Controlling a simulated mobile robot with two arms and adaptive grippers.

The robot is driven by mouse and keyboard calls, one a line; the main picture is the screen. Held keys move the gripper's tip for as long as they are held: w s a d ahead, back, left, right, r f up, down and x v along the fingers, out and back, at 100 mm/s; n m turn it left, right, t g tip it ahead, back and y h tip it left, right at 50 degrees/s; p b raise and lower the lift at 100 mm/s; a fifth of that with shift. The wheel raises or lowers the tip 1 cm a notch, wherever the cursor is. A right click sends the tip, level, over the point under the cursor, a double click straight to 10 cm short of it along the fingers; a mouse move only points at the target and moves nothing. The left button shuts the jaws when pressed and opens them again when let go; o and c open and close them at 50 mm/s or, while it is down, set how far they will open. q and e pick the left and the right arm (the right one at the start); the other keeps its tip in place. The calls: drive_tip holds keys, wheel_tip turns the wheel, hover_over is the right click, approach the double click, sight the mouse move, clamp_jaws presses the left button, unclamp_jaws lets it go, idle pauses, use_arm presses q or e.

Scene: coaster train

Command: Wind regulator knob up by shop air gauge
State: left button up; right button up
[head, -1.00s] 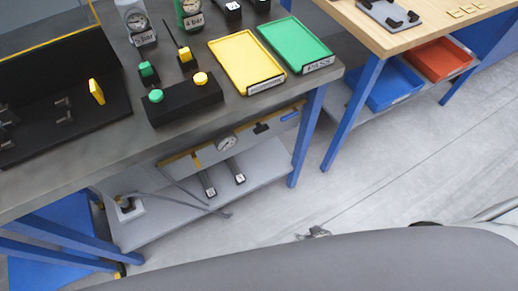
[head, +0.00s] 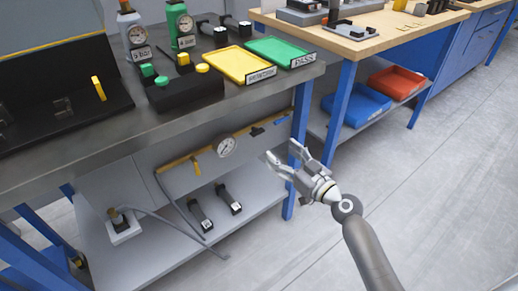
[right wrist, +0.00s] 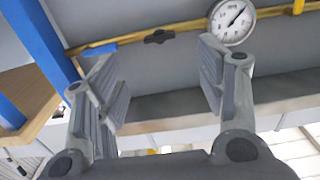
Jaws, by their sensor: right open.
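The shop air gauge (head: 225,147) is a round white dial on a yellow pipe below the grey bench top; it also shows at the top of the right wrist view (right wrist: 231,20). A small black knob-like fitting (head: 257,131) sits on the pipe right of the gauge, also seen in the wrist view (right wrist: 159,37). I cannot tell for certain that it is the regulator knob. My right gripper (head: 281,153) is open and empty, in front of and right of the gauge, near the blue bench leg. The black fitting appears between its fingers in the wrist view. My left gripper is out of view.
A yellow handle (head: 196,166) hangs from the pipe left of the gauge. The lower shelf (head: 165,240) holds a knobbed block (head: 122,224) and two black tools. The bench top (head: 150,115) overhangs the pipe. A blue leg (head: 297,150) stands right; open floor lies in front.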

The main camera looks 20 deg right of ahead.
sight(256, 131)
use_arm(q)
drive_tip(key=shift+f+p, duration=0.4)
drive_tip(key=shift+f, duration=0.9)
use_arm(e)
drive_tip(key=x, duration=1.1)
drive_tip(key=shift+d, duration=0.1)
clamp_jaws()
